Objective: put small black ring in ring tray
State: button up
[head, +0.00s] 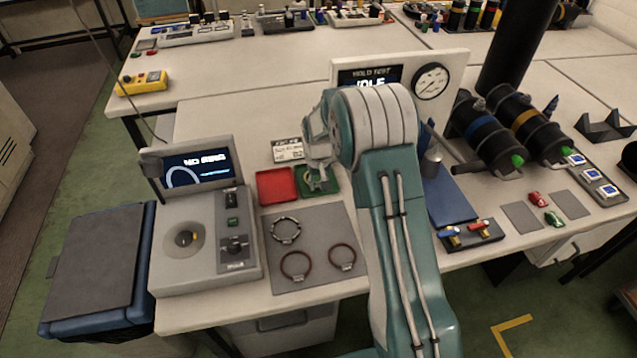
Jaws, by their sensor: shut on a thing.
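My gripper (319,172) points down over a small green tray (334,187) just left of my arm. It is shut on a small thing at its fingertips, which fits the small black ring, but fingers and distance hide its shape. I cannot tell whether it touches the tray floor. A red tray (277,187) stands directly left of the green one and looks empty. No label shows which of them is the ring tray. On the grey mat in front lie a dark and silver ring clamp (285,218) and two larger brownish ring clamps (295,278) (342,268).
A grey test unit with a screen (200,168) stands left of the mat. A hold-test panel with a gauge (432,81) stands behind my arm. A small sign (287,150) stands behind the trays. Black cylinders (490,140) lie at right.

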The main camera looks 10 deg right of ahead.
aim_at(318, 183)
jog(key=o, duration=0.9)
jog(key=shift+f, duration=0.1)
jog(key=s+r+t, duration=0.1)
jog(key=s+r, duration=0.2)
jog(key=r, duration=0.7)
jog(key=s+r, duration=0.3)
jog(key=r, duration=0.8)
jog(key=s+r+t, duration=0.2)
jog(key=s+r, duration=0.5)
jog(key=s, duration=0.3)
jog(key=s+t, duration=0.2)
jog(key=s, duration=1.5)
jog(key=shift+s+t, duration=0.3)
